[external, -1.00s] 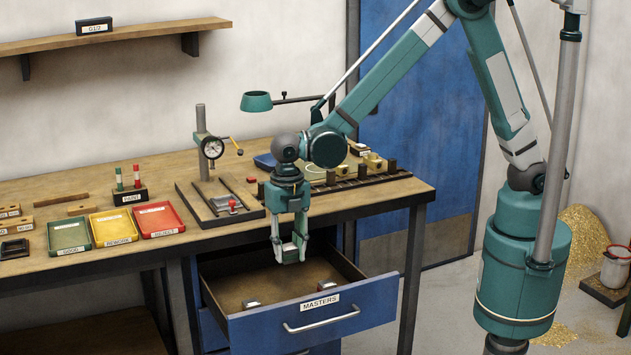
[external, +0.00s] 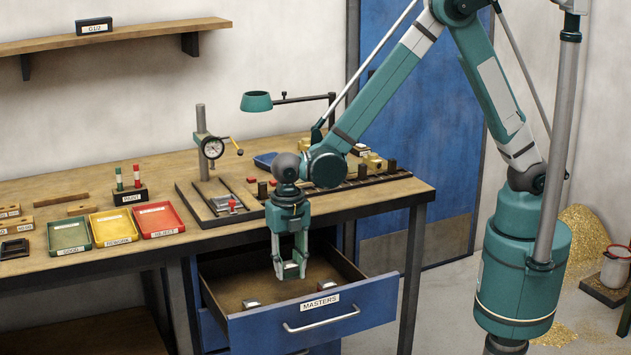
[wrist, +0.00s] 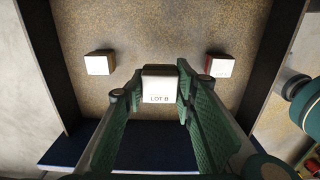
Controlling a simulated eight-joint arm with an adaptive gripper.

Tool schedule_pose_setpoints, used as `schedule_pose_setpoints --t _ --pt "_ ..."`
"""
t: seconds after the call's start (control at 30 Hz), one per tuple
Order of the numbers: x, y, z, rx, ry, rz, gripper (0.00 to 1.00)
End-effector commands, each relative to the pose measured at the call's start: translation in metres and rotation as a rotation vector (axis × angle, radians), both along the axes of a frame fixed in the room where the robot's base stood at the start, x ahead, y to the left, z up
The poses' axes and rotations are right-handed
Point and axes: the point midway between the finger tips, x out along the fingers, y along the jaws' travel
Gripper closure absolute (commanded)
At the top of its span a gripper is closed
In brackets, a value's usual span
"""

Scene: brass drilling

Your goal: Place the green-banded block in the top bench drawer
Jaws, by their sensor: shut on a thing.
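My gripper (external: 290,268) points down over the open top drawer (external: 372,299), labelled MASTERS. The block sits between the green finger pads above the drawer floor. I cannot make out a green band on it. Two other pale-topped blocks lie in the drawer, one to the left (wrist: 99,65) and one to the right (wrist: 220,67) in the wrist view; the right one has a reddish edge.
The drawer floor between the two blocks is bare. The workbench (external: 120,192) overhangs the drawer's back. On it stand a dial gauge stand (external: 202,150), a green tray (external: 69,236), a yellow tray (external: 113,226) and a red tray (external: 158,219).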

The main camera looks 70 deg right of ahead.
Motion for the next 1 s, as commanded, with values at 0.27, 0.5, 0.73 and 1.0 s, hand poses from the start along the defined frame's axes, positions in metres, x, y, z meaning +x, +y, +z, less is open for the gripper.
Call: schedule_pose_setpoints --t 0.27,0.5,0.73,1.0 --pt "0.0 0.0 -0.036 0.0 0.0 0.0 0.96" --pt "0.0 0.0 -0.055 0.0 0.0 0.0 0.96" --pt "0.0 0.0 -0.055 0.0 0.0 0.0 0.96" --pt "0.0 0.0 -0.064 0.0 0.0 0.0 0.96"
